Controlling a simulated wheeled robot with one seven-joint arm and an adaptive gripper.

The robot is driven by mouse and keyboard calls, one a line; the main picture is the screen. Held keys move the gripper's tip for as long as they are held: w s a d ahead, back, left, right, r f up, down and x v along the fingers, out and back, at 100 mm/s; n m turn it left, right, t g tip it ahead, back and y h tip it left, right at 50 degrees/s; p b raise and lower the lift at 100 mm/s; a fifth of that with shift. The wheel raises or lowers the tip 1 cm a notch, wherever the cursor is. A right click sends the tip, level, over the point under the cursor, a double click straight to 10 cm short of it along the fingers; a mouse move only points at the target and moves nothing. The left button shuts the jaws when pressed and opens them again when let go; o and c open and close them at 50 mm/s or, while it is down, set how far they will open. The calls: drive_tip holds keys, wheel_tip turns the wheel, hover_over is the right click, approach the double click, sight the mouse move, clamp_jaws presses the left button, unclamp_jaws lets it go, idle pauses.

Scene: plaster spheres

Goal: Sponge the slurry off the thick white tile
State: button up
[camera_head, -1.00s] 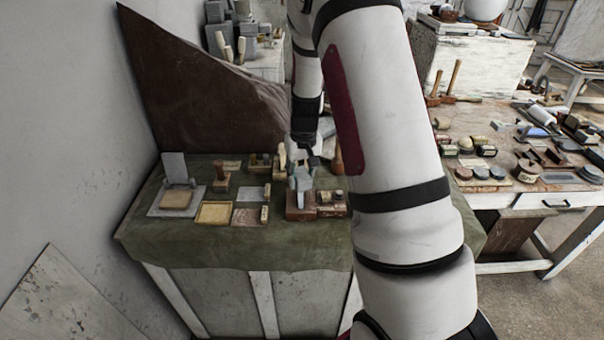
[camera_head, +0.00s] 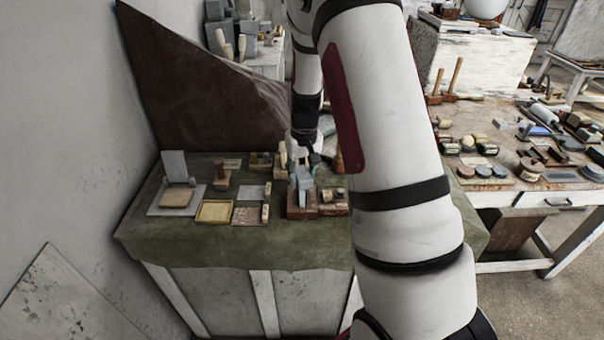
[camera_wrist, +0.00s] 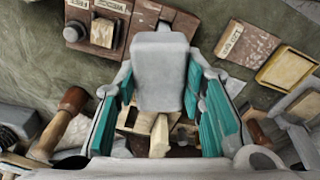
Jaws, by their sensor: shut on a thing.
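My gripper (camera_wrist: 160,115) is shut on a pale grey block (camera_wrist: 160,75), with a teal-padded finger on each side of it. In the head view, my gripper (camera_head: 305,172) and the grey block (camera_head: 305,187) are at a brown box (camera_head: 298,211) on the green-covered table. I cannot tell whether the block touches the box. I cannot make out for sure which piece is the thick white tile, nor any slurry. A pale speckled tile (camera_head: 252,192) lies left of my gripper. I cannot tell which thing is the sponge.
A reddish tile (camera_head: 246,216) and a yellow tray (camera_head: 215,212) lie left of the box; a small tray of blocks (camera_head: 334,208) is right. A grey slab with an upright plate (camera_head: 174,165) stands far left. A wooden handle (camera_wrist: 60,122) shows in the wrist view.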

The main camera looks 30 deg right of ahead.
drive_tip(key=shift+f, duration=0.65)
